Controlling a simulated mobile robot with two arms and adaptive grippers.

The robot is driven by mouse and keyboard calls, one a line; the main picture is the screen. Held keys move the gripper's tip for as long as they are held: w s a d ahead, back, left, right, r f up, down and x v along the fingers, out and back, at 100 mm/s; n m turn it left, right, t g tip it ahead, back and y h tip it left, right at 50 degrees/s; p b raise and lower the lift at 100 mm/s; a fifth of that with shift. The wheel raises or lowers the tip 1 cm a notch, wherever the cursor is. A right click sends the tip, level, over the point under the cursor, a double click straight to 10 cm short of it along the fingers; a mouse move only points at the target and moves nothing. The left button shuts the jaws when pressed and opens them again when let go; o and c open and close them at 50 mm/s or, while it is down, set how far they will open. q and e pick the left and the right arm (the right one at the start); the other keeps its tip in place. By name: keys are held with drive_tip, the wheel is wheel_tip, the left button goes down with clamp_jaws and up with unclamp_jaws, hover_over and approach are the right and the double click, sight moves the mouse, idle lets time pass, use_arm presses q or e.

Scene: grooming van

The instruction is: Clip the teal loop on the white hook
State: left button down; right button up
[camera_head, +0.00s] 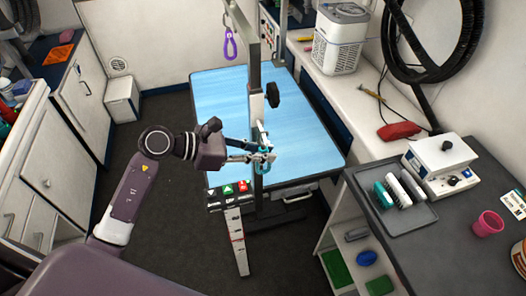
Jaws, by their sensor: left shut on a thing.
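My left gripper (258,157) reaches in from the left and is shut on the teal loop (264,168), beside the upright grooming post (256,107). The loop is small here, and the fingers and post cover part of it. I cannot make out the white hook clearly among the small parts by the post, nor whether the loop touches it. My right gripper is not in view.
The blue grooming table (225,100) behind the post is bare. A dark counter (440,220) at right holds a tray (408,216) with brushes, a white device (440,160) and a pink cup (488,223). Cabinets (50,165) line the left. Dark floor shows between.

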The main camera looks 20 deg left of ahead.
use_arm(q)
drive_tip(key=c, duration=1.8)
unclamp_jaws()
drive_tip(key=shift+b+v, duration=0.3)
drive_tip(key=shift+v, duration=3.2)
drive_tip(key=b+v, duration=0.1)
drive_tip(key=v, duration=0.4)
drive_tip(key=shift+r, duration=0.1)
